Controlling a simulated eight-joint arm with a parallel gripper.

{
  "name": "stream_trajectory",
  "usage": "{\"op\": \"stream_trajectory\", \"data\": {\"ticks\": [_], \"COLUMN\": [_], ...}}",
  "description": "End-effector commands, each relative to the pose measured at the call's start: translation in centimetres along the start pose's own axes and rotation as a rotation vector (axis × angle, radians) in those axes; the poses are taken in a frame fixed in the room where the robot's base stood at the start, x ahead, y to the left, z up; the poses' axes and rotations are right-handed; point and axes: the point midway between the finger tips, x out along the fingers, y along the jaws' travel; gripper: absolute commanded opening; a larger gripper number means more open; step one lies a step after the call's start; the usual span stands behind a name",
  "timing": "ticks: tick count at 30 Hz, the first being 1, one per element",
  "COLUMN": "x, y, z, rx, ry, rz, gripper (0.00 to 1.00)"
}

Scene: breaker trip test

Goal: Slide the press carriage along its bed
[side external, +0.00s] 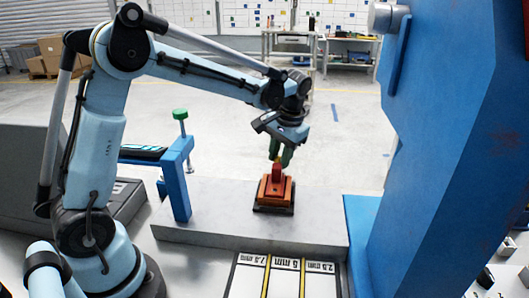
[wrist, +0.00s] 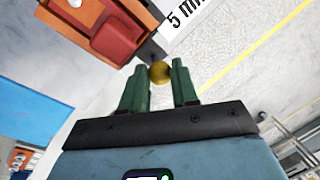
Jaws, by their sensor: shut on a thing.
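The press carriage (side external: 275,192), an orange-red block on a dark base, sits on the grey bed (side external: 215,215), right of the bed's middle in the side view. Its orange and red body (wrist: 115,40) fills the upper left of the wrist view. A round brass knob (wrist: 160,72) shows between the green fingertips. My gripper (side external: 281,158) comes down from above onto the top of the carriage, and its fingers (wrist: 159,75) are shut on the knob. The knob's stem and the exact contact are partly hidden.
A blue post with a green knob (side external: 180,114) stands at the bed's left. A large blue press frame (side external: 450,150) rises at the right. Millimetre-marked lanes (side external: 285,275) lie in front of the bed. The bed left of the carriage looks clear.

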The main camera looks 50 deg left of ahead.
Motion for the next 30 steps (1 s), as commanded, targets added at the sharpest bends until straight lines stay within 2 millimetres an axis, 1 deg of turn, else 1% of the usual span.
{"op": "stream_trajectory", "data": {"ticks": [1, 3, 7, 20, 21, 25, 30], "x": [-0.1, -0.2, -0.4, -0.4, -0.4, -0.4, -0.4], "y": [0.6, 1.1, 1.8, 1.9, 1.9, 1.9, 1.9], "z": [-0.4, -0.8, -1.2, -1.4, -1.4, -1.4, -1.4], "rx": [0.002, 0.002, 0.000, -0.001, -0.001, -0.001, -0.001], "ry": [0.002, 0.002, 0.002, 0.002, 0.002, 0.001, 0.001], "rz": [0.000, 0.000, 0.000, -0.001, -0.001, -0.001, 0.000], "gripper": [0.00, 0.00, 0.00, 0.00, 0.34, 0.54, 0.54]}}
